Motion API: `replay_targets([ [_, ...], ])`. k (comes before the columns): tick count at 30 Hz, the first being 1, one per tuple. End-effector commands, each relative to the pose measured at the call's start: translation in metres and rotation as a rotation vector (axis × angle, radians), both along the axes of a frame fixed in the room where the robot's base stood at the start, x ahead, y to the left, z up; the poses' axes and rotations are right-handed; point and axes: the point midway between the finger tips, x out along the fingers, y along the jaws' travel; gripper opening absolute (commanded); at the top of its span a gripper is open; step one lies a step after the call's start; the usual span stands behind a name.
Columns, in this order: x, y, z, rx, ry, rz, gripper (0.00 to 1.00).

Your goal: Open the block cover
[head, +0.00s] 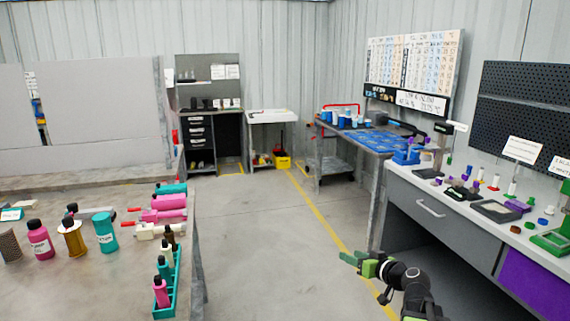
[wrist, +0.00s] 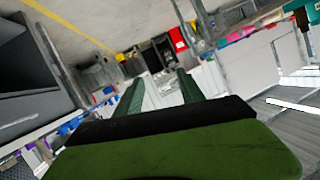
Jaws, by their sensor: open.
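My gripper (head: 350,259) is over the open floor beside the right bench, low in the head view and pointing left. Its two green fingers stand apart with nothing between them, as the wrist view also shows (wrist: 160,88). I cannot tell for sure which thing is the block cover. On the right bench (head: 402,184) are a green block-like fixture (head: 551,241) at the right edge, a small purple block (head: 517,206) and a blue fixture (head: 405,157) at the far end. All are apart from my gripper.
The left table (head: 90,275) holds bottles and pink and teal cylinders. A blue-topped bench (head: 375,138) and a white table (head: 272,116) stand at the back. A dark pegboard (head: 525,110) hangs behind the right bench. The grey floor (head: 265,245) between the benches is clear.

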Motion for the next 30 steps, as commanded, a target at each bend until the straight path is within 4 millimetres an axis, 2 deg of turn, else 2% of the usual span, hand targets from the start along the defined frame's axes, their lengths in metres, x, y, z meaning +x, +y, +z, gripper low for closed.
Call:
replay_targets([
  [1,-0.004,0.043,-0.013,-0.026,0.052,0.075,0.46],
  [3,-0.015,0.092,-0.035,-0.069,0.142,0.166,0.46],
  [6,-0.04,0.148,-0.067,-0.142,0.285,0.272,0.46],
  [9,-0.073,0.184,-0.101,-0.237,0.458,0.334,0.46],
  [10,-0.084,0.189,-0.111,-0.27,0.518,0.338,0.46],
  [11,-0.094,0.19,-0.121,-0.302,0.578,0.334,0.46],
  [13,-0.116,0.177,-0.139,-0.369,0.716,0.288,0.46],
  [15,-0.135,0.149,-0.153,-0.421,0.848,0.199,0.46],
  [19,-0.172,0.1,-0.164,-0.488,1.083,-0.029,0.46],
  [21,-0.189,0.089,-0.165,-0.449,1.19,-0.16,0.46],
  [24,-0.188,0.09,-0.124,-0.428,1.191,-0.182,0.46],
  [30,-0.187,0.09,-0.062,-0.427,1.188,-0.179,0.46],
])
